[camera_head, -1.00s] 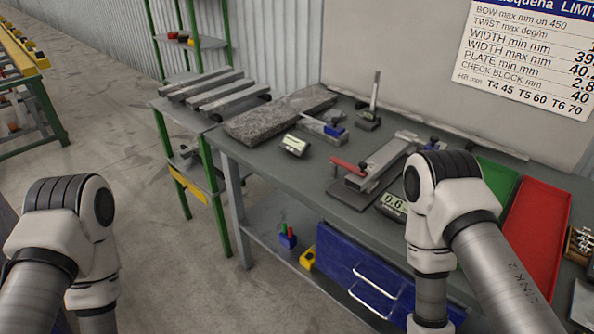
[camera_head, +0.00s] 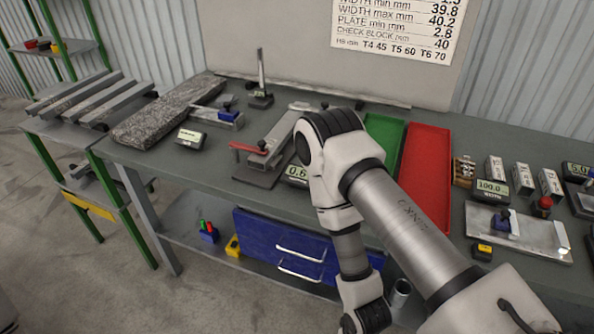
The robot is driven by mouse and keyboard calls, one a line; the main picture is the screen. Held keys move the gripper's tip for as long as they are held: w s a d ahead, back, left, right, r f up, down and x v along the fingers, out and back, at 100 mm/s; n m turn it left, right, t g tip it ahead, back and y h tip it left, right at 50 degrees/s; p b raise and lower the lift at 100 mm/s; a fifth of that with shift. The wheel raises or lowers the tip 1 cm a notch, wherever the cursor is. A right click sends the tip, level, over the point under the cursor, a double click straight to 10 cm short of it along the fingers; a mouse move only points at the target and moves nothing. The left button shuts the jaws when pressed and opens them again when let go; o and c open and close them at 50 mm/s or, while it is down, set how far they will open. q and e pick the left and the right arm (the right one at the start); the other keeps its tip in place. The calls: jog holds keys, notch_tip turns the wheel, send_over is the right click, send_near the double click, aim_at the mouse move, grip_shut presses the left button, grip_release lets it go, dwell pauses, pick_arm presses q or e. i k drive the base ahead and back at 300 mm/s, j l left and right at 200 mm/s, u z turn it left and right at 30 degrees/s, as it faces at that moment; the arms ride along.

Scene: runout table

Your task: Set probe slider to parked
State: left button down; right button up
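I cannot tell for certain which part is the probe slider. A small blue slider block (camera_head: 502,223) sits on a flat metal plate (camera_head: 535,238) at the right of the table. Another blue block (camera_head: 229,116) sits on a metal bar gauge near the granite slab. A fixture with a red lever (camera_head: 249,149) and an inclined metal channel (camera_head: 277,138) stands at mid table, partly behind my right arm. My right arm crosses the centre, its wrist hanging before the table's front; its gripper is out of view. My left gripper is out of view.
Green (camera_head: 383,134) and red (camera_head: 428,165) trays lie right of my arm. A digital readout (camera_head: 490,190) and several small boxes stand farther right. The granite slab (camera_head: 170,110) is at the left. Blue drawers (camera_head: 262,240) hang below the table.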

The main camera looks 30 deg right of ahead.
aim_at(325, 105)
jog(key=z, duration=0.85)
